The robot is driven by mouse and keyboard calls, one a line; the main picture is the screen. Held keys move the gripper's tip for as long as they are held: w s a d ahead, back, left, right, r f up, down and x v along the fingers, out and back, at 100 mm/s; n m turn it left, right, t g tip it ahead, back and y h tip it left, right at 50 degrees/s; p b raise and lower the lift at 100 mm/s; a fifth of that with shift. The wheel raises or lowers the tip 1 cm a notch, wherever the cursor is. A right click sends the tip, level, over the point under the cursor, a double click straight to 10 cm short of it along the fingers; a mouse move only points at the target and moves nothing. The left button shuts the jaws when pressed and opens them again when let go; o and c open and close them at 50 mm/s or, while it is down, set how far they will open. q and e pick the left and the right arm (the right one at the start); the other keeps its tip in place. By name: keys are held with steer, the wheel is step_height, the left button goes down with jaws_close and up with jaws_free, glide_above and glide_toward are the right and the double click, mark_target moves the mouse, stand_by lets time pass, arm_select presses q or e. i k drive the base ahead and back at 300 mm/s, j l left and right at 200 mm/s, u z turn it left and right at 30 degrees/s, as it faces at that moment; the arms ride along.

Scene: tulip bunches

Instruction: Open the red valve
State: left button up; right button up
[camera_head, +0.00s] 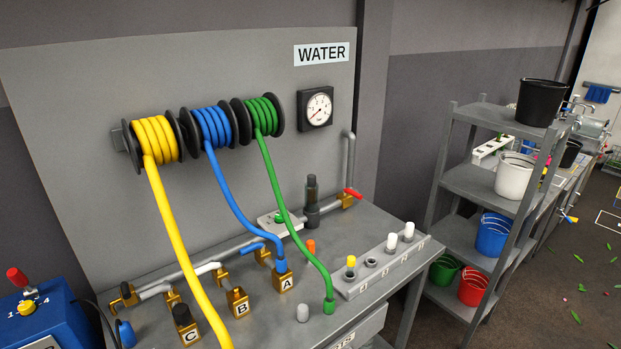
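The red valve (352,192) is a small red lever on a brass body, on the grey pipe at the back right of the bench, below the pressure gauge (315,108). The lever slants down to the right. I cannot tell the valve's inner state from this view. The gauge has a white dial; its reading is too small to tell. Neither of my grippers is in view.
The grey bench (385,226) holds brass blocks marked A (283,277), B (238,301) and C (187,330). Yellow (175,230), blue (228,195) and green (280,195) hoses hang from wall reels. A shelf with buckets (515,175) stands right. A blue machine (50,315) is at left.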

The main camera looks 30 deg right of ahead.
mark_target(359, 197)
steer(key=l+z, duration=0.2)
steer(key=l, duration=0.25)
steer(key=i+l+z, duration=0.2)
steer(key=l, duration=0.2)
steer(key=l+z, duration=0.2)
steer(key=l, duration=0.25)
steer(key=i+l+z, duration=0.2)
steer(key=l, duration=0.2)
steer(key=i+l, duration=0.15)
steer(key=l, duration=0.15)
steer(key=i+l, duration=0.15)
steer(key=l, duration=0.15)
steer(key=i+l+u, duration=0.1)
steer(key=l, duration=0.2)
